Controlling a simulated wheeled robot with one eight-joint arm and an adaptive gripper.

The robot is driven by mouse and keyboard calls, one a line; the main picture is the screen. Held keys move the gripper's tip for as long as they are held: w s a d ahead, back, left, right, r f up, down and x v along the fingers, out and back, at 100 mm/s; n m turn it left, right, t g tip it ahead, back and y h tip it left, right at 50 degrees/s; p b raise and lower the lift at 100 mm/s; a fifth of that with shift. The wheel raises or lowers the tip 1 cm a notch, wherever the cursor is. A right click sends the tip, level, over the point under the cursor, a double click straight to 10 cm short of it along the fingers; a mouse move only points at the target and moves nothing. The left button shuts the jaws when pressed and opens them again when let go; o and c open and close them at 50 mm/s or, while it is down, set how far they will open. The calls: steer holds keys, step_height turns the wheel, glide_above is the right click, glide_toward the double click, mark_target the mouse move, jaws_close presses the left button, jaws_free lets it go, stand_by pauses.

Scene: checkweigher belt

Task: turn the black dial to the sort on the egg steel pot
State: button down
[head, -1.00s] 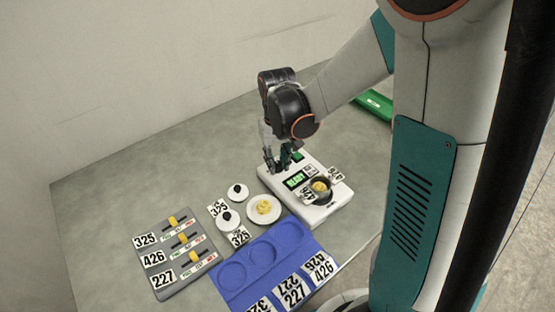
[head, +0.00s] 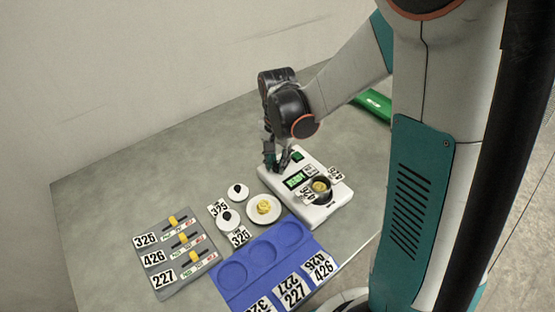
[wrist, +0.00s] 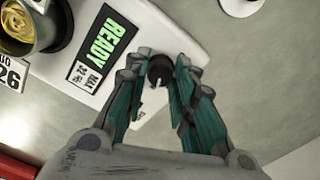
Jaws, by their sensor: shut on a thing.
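The white checkweigher (head: 316,212) stands on the table with a lit green display, which reads READY in the wrist view (wrist: 106,40). The black dial (wrist: 159,70) is on its face beside the display. My gripper (wrist: 161,80) is shut on the dial, one finger on each side of it; in the head view my gripper (head: 276,163) is at the far left corner of the machine and hides the dial. The steel pot (head: 320,190) holds yellow food and sits on the machine's near part, with number tags beside it; it shows in the wrist view (wrist: 22,25) too.
A white plate (head: 254,216) with yellow food and two white discs with black knobs (head: 238,192) lie left of the machine. A blue tray (head: 248,247) with round recesses lies in front. A grey slider panel (head: 160,259) is at left. The back left table is clear.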

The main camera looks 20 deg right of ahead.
mark_target(277, 163)
steer(key=shift+m, duration=0.4)
steer(key=c, duration=1.3)
jaws_free()
step_height(277, 163, up, 12)
steer(key=s+r+n+t, duration=0.2)
steer(key=s+n+t, duration=0.1)
steer(key=s+n, duration=0.2)
steer(key=s+r+n+t, duration=0.2)
steer(key=s+n+t, duration=0.2)
steer(key=s, duration=0.6)
steer(key=shift+r+n, duration=0.4)
steer(key=shift+n, duration=0.1)
